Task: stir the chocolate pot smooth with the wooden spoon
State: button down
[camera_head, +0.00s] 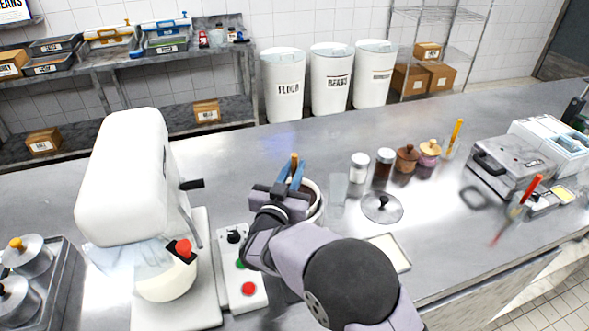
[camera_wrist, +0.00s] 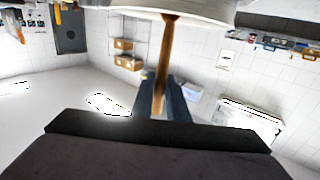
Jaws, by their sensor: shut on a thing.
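My gripper (camera_head: 293,172) is shut on the handle of the wooden spoon (camera_head: 294,158), whose tip shows above the blue fingers. The pale pot (camera_head: 319,203) stands on the steel counter, partly hidden behind my gripper. In the wrist view the spoon handle (camera_wrist: 164,60) runs between the fingers (camera_wrist: 163,100) toward the pot's rounded pale side (camera_wrist: 215,10) at the top edge. A round metal lid (camera_head: 382,208) with a dark knob lies right of the pot.
A large white mixer (camera_head: 130,180) and a control box (camera_head: 243,270) with buttons stand left of the pot. A pale tray (camera_head: 391,252) lies in front.

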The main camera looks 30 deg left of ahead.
aim_at(295, 155)
jog(key=shift+r+p, duration=1.95)
jog(key=shift+r, duration=0.95)
jog(key=shift+r+p, duration=1.85)
jog(key=shift+r, duration=0.65)
